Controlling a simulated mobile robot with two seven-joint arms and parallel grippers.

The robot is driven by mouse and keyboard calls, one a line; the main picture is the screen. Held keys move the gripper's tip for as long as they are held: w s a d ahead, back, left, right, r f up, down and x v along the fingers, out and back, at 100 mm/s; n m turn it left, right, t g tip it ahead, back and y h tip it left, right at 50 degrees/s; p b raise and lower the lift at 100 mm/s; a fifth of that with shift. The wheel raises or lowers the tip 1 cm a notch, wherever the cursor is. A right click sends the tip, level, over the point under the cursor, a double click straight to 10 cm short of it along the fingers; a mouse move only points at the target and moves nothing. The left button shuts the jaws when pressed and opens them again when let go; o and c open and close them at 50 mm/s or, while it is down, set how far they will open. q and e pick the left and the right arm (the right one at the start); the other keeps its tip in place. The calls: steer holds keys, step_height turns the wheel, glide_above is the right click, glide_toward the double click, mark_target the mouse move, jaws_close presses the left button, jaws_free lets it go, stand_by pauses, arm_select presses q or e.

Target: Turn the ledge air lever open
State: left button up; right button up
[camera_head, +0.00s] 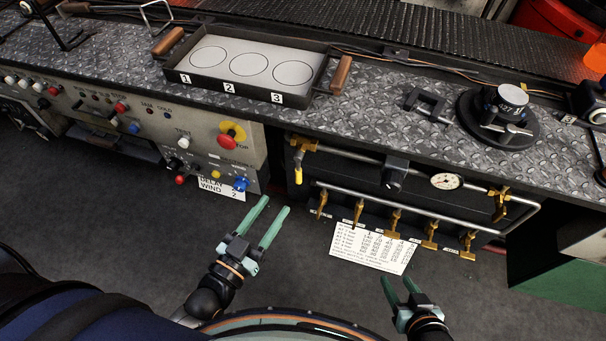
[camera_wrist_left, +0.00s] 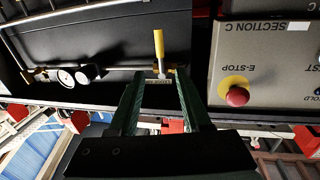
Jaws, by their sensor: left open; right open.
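A lever with a yellow handle (camera_head: 298,172) hangs down from a brass valve (camera_head: 302,143) at the left end of the upper pipe, under the ledge. No readable label names it as the ledge air lever. My left gripper (camera_head: 275,205) is open and empty, below and left of the lever and apart from it. In the left wrist view the yellow lever (camera_wrist_left: 158,43) stands ahead of the open fingers (camera_wrist_left: 160,78), in line with the gap between them. My right gripper (camera_head: 397,280) is open and empty, low and to the right, below the white chart.
Several brass levers (camera_head: 396,220) line the lower pipe, with a gauge (camera_head: 446,181) above. A button panel (camera_head: 185,125) with a red stop button (camera_head: 228,138) borders the lever on the left. A tray (camera_head: 180,78) and round fixture (camera_head: 498,115) sit on the ledge.

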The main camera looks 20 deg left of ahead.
mark_target(297, 173)
arm_select(q)
steer(key=b+x, duration=0.1)
steer(key=x, duration=1)
steer(key=shift+w+d, duration=0.1)
steer(key=shift+w, duration=0.3)
jaws_close()
stand_by(0.8)
